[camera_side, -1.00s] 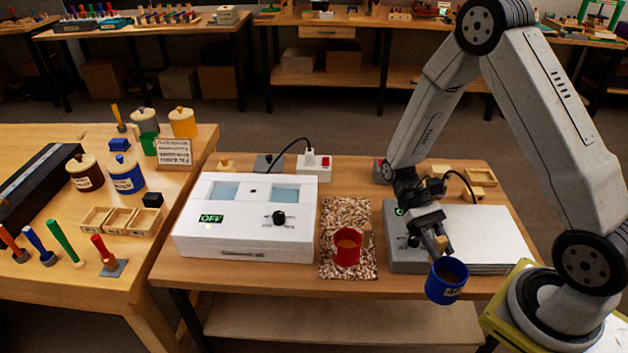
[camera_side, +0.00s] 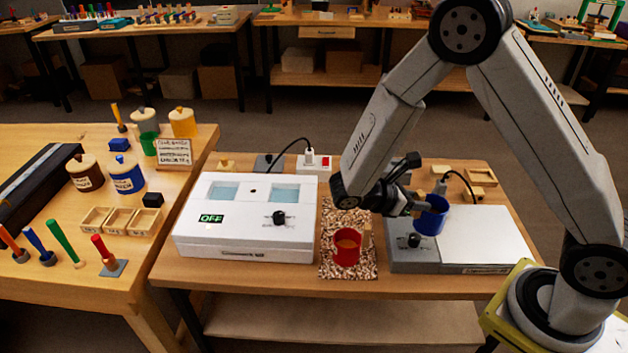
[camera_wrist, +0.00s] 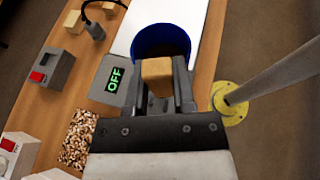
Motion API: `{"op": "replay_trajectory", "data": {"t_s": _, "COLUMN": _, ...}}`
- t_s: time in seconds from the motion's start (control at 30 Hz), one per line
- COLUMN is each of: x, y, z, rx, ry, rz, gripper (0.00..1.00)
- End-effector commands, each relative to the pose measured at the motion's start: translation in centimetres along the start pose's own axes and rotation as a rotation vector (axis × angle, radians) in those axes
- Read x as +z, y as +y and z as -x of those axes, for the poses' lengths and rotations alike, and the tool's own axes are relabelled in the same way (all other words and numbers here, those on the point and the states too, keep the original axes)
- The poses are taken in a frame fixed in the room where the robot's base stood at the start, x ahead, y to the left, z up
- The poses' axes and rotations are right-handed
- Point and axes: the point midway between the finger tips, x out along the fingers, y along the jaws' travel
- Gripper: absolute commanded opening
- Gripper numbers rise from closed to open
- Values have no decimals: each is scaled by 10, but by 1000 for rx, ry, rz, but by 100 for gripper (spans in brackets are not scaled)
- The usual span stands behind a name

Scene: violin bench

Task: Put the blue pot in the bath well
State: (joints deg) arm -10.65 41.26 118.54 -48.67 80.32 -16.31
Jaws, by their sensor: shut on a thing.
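The blue pot (camera_side: 431,216) is held in the air above the grey hotplate-like unit, by its wooden handle. My gripper (camera_side: 412,209) is shut on that handle; in the wrist view the tan handle block (camera_wrist: 157,72) sits between the fingers, with the blue pot (camera_wrist: 162,42) just beyond. The pot's inside looks dark and its contents are hard to tell. The white bath (camera_side: 246,244) stands left of centre on the bench, with two pale blue wells, a left well (camera_side: 224,191) and a right well (camera_side: 284,194). Its display reads OFF.
A red pot (camera_side: 346,247) stands on a speckled mat (camera_side: 350,271) between the bath and my gripper. The grey unit (camera_side: 410,260) with a white plate (camera_side: 485,236) lies under the blue pot. A white socket box (camera_side: 314,163) with a cable stands behind the bath.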

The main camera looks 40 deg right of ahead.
Motion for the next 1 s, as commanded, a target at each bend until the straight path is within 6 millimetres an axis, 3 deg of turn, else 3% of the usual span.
{"op": "replay_trajectory", "data": {"t_s": 0.27, "x": 2, "y": 39, "z": 42, "rx": 374, "ry": 0, "rz": 152, "gripper": 0}}
{"op": "replay_trajectory", "data": {"t_s": 0.5, "x": 2, "y": 67, "z": 95, "rx": 698, "ry": 1, "rz": 285, "gripper": 0}}
{"op": "replay_trajectory", "data": {"t_s": 0.8, "x": -2, "y": 83, "z": 166, "rx": 1040, "ry": 0, "rz": 428, "gripper": 0}}
{"op": "replay_trajectory", "data": {"t_s": 1.0, "x": -4, "y": 84, "z": 188, "rx": 1138, "ry": -1, "rz": 470, "gripper": 0}}
